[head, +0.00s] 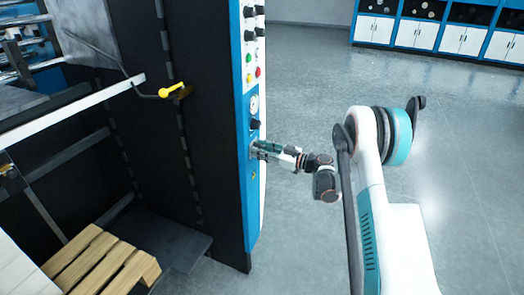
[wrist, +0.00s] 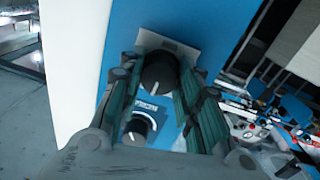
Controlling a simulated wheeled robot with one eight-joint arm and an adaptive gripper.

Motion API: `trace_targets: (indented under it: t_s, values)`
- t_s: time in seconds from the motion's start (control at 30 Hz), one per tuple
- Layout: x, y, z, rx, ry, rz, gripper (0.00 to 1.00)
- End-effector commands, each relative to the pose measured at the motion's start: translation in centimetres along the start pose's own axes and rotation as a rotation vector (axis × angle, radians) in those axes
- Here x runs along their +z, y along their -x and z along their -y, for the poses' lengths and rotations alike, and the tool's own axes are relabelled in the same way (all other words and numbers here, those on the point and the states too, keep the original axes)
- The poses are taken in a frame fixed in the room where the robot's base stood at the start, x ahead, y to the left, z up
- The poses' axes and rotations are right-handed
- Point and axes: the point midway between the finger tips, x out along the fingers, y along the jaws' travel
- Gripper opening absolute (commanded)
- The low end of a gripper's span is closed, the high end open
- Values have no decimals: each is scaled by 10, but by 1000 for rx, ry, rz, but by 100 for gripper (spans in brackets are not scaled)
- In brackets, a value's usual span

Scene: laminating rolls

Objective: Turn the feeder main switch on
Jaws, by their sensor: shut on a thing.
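The feeder main switch is a round black knob (wrist: 158,73) on a pale plate in the wrist view. Its white pointer line is tilted off straight. My gripper (wrist: 163,75) has its two green-padded fingers on either side of this knob and is shut on it. In the head view my gripper (head: 256,150) reaches the lower part of the blue control panel (head: 252,205) from the right and hides the switch. I cannot read any on or off marks around it.
A second black knob (wrist: 139,128) with a printed label sits close to the gripped one. Above the gripper in the head view are a gauge (head: 254,104) and several buttons and knobs. A wooden pallet (head: 100,262) lies at lower left. The floor at right is clear.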

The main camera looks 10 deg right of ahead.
Motion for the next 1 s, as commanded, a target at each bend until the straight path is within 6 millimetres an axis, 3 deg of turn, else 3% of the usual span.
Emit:
trace_targets:
  t_s: [0.27, 1.0]
  values:
    - [-1, 0, 0, -2, -172, 10, 8]
    - [-1, 0, -2, -8, -871, 54, 8]
